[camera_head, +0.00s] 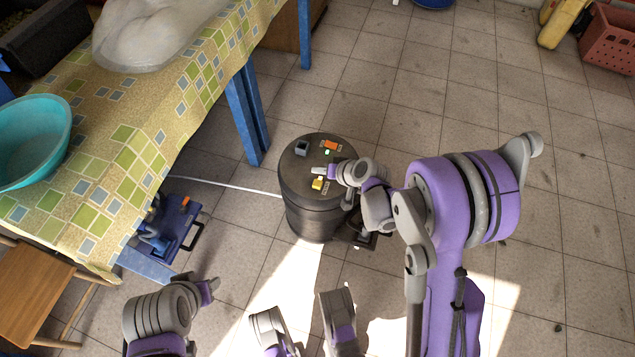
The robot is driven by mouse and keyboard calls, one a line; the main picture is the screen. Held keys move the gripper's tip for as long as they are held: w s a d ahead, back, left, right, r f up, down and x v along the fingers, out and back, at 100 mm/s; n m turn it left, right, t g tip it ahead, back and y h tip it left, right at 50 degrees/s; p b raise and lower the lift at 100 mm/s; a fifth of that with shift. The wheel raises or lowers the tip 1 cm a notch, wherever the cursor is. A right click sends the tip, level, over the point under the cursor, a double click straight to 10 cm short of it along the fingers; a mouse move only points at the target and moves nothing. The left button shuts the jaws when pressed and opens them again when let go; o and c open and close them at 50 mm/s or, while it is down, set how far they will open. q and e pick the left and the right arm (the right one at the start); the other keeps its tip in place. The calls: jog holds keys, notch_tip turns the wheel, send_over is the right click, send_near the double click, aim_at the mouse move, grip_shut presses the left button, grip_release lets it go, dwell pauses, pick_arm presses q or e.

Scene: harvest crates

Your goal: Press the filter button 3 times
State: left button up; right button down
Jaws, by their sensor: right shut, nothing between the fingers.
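A dark round drum (308,213) stands on the floor, with small controls on its lid. An orange button (331,145) lies at the lid's far side, with a small green light beside it. A yellow button (317,184) sits at the near side, and a grey block (301,149) at the far left. Labels near the buttons are too small to read, so I cannot tell which is the filter button. My right gripper (317,170) is shut and empty over the lid, between the orange and yellow buttons, close to the yellow one.
A table with a checked cloth (160,115) fills the left, holding a teal bowl (30,140) and a clear bag (150,35). A blue toolbox (170,225) and a wooden stool (45,292) stand below. Tiled floor is open to the right.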

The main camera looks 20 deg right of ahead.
dwell(0.7)
jog(key=m, duration=0.4)
jog(key=m+h+p, duration=0.1)
jog(key=m, duration=0.1)
jog(key=shift+s+r, duration=0.1)
jog(key=shift+r, duration=0.15)
notch_tip(320, 180, up, 3)
jog(key=m+h+p, duration=0.1)
jog(key=m, duration=0.7)
jog(key=m+t+h+p, duration=0.1)
jog(key=m, duration=0.8)
jog(key=shift+r+h, duration=0.15)
jog(key=shift+h, duration=0.15)
jog(key=b, duration=0.5)
send_over(320, 186)
notch_tip(320, 186, down, 8)
jog(key=shift+r, duration=0.1)
jog(key=shift+f+b, duration=0.55)
jog(key=shift+b, duration=0.15)
jog(key=shift+f, duration=0.1)
